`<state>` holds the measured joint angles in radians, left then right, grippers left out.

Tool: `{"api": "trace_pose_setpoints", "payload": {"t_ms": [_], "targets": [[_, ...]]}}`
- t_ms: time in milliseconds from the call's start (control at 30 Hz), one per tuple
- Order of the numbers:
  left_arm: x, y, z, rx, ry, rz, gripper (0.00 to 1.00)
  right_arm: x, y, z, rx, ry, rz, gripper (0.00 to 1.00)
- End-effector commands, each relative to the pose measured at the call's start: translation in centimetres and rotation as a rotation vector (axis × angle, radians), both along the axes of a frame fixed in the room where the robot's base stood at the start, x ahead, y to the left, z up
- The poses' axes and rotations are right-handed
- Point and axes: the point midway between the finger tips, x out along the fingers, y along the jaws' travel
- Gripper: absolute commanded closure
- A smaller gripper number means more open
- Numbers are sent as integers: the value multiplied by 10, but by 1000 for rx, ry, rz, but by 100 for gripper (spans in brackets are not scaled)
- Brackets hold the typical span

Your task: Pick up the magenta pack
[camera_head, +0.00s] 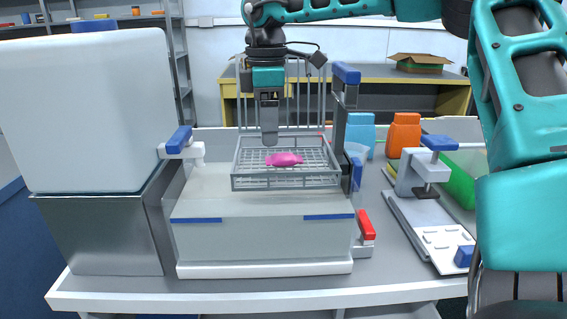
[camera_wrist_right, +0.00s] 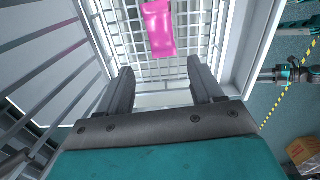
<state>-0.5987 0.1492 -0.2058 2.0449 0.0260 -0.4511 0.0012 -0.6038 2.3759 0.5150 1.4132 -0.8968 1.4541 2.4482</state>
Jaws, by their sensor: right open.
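The magenta pack (camera_head: 284,159) lies on the floor of a grey wire basket (camera_head: 286,182) in the head view. In the right wrist view the pack (camera_wrist_right: 159,27) lies at the top middle, ahead of the fingertips and apart from them. My right gripper (camera_head: 269,140) points down over the back left part of the basket. In the right wrist view its two fingers (camera_wrist_right: 160,75) are spread with nothing between them, so it is open and empty. My left gripper is not in view.
The basket sits on a white machine (camera_head: 262,240) with tall wire bars (camera_head: 309,100) behind it. A blue-topped post (camera_head: 346,75) stands close on the right. Orange (camera_head: 403,134) and blue bottles (camera_head: 360,132) and a clamp (camera_head: 424,168) are farther right. A large white box (camera_head: 90,110) stands left.

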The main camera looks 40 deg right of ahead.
Motion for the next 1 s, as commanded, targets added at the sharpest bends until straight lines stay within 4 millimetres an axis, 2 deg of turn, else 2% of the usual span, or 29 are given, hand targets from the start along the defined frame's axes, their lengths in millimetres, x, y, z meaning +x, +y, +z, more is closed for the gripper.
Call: {"api": "trace_pose_setpoints", "payload": {"t_ms": [267,400,700,1000], "targets": [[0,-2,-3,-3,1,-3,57,-12,-4,-35,5,1,2,34],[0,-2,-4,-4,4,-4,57,-11,-4,-50,1,0,0,34],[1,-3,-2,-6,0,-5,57,-11,-4,-53,0,-2,0,35],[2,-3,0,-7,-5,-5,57,-11,-4,-53,0,-2,-1,64]]}}
